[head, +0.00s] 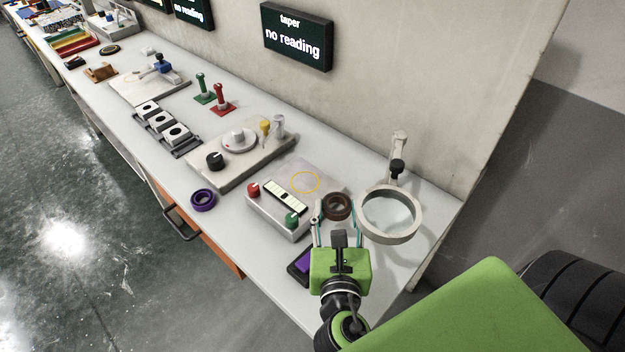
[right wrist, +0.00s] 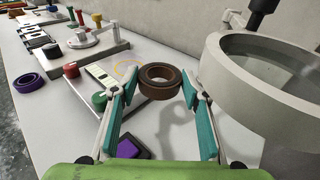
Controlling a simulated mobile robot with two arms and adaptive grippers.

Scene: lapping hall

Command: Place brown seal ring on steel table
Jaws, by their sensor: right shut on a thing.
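The brown seal ring (head: 338,214) is between the fingertips of my right gripper (head: 336,212), which is shut on it. In the right wrist view the ring (right wrist: 160,94) lies flat between the teal finger pads of the gripper (right wrist: 160,88), and a shadow on the bench below suggests it is raised. The flat grey steel table (head: 322,178) with a yellow circle is just beyond and left of the ring in the head view. It also shows in the right wrist view (right wrist: 147,61), partly hidden by the ring and a finger. My left gripper is not in view.
A large round magnifier (head: 417,232) stands close right of the gripper. The gauge block with red and green knobs (head: 268,218) is left. A purple ring (head: 203,199) lies near the bench edge, and a purple-topped pad (head: 297,268) lies beside my gripper. The wall is behind.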

